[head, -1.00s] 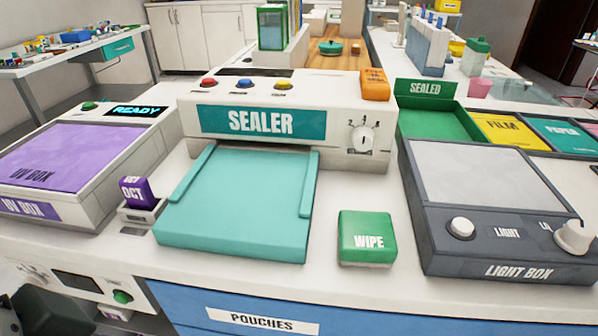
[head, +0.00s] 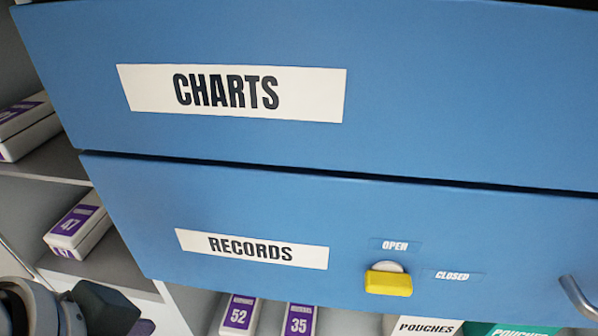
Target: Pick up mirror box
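No box with a readable mirror label shows in the head view. White boxes with purple labels sit below and left of the blue drawers: box 52 (head: 238,316) and box 35 (head: 299,320) at the bottom, box 47 (head: 77,226) on a left shelf. The small print above their numbers is too small to read. Part of my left arm, with a dark end (head: 105,306) that may be the gripper, shows at the bottom left. Its fingers cannot be made out. My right gripper is out of view.
The blue CHARTS drawer front (head: 420,90) and RECORDS drawer front (head: 200,205) fill most of the view. A yellow knob (head: 388,284) sits between OPEN and CLOSED labels. A metal handle (head: 577,298) is at the right. POUCHES boxes (head: 423,325) show at the bottom right.

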